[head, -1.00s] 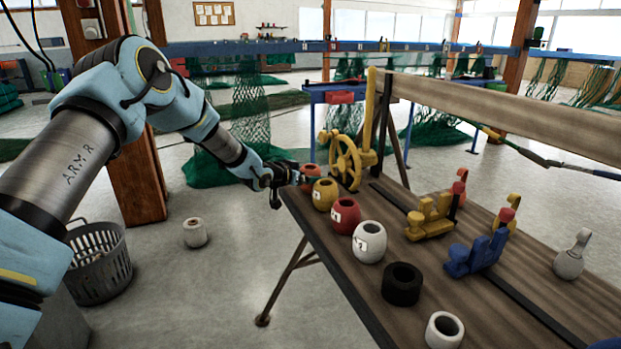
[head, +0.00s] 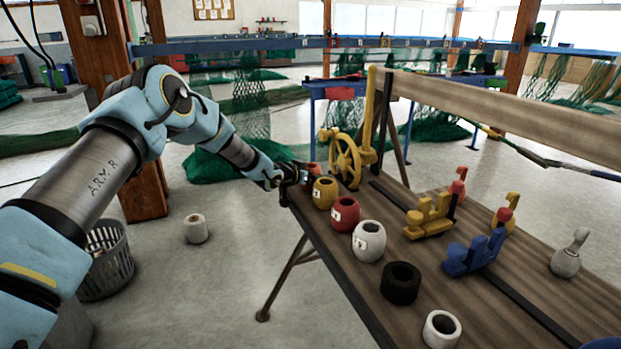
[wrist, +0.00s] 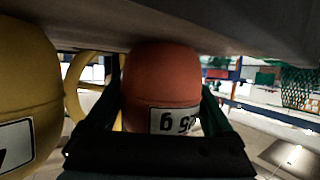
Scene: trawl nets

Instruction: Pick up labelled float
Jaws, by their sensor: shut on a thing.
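A red-orange float (head: 312,167) with a white label stands at the far left end of the plank table (head: 335,262). My gripper (head: 298,172) reaches it from the left and hides part of it. In the wrist view the float (wrist: 161,75) sits between the two fingers of my gripper (wrist: 160,95), which are closed against its sides. Its label shows upside down, with digits only partly legible. A yellow labelled float (head: 325,193) stands right beside it, and it also fills the left of the wrist view (wrist: 28,85). I cannot tell any gap under the held float.
A yellow handwheel (head: 346,160) stands just behind the held float. Open floor lies left of the table.

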